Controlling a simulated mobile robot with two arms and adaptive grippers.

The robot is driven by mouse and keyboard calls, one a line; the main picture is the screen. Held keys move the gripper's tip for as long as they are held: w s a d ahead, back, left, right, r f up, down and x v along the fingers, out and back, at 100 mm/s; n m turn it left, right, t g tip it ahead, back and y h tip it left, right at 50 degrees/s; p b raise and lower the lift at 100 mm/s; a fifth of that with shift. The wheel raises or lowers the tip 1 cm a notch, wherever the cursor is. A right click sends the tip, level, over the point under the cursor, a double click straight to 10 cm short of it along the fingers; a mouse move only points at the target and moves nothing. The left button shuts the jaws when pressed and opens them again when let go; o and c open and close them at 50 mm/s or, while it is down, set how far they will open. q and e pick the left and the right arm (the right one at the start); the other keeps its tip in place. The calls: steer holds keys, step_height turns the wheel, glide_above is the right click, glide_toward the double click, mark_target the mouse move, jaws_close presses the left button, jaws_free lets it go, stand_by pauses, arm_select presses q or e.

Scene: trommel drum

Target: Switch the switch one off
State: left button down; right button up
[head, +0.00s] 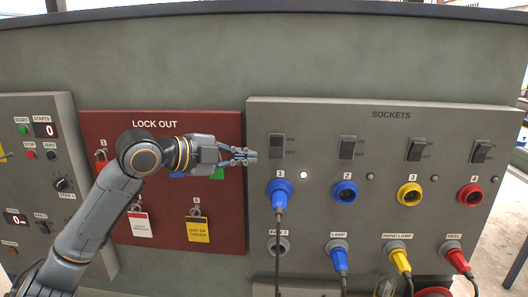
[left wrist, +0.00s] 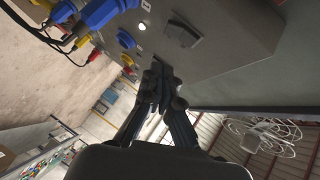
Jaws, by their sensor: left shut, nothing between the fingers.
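Switch one (head: 277,147) is a dark rocker on the grey SOCKETS panel (head: 380,190), above socket 1 (head: 280,188), with small labels at its right. A small round lamp (head: 303,175) beside socket 1 is bright white. My left gripper (head: 252,156) is shut and empty, its fingertips just left of and slightly below switch one in the head view. I cannot tell whether they touch the panel. In the left wrist view the shut fingers (left wrist: 158,88) point toward the panel, with a dark switch (left wrist: 182,32) beyond them. My right gripper is not in view.
Switches 2 (head: 347,148), 3 (head: 416,150) and 4 (head: 483,152) sit in a row to the right. Plugs and cables hang below. The red LOCK OUT board (head: 130,115) with hanging tags is behind my left arm. The panel above the switches is clear.

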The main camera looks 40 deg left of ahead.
mark_target(277, 158)
arm_select(q)
steer(key=w+p, duration=0.1)
steer(key=w, duration=0.1)
steer(key=w+f+p, duration=0.1)
steer(key=w, duration=0.2)
steer(key=w+f+p, duration=0.1)
steer(key=w+p, duration=0.1)
steer(key=shift+w+f, duration=0.15)
steer(key=shift+f, duration=0.1)
steer(key=shift+w+a+f, duration=0.3)
steer(key=shift+w+f, duration=0.05)
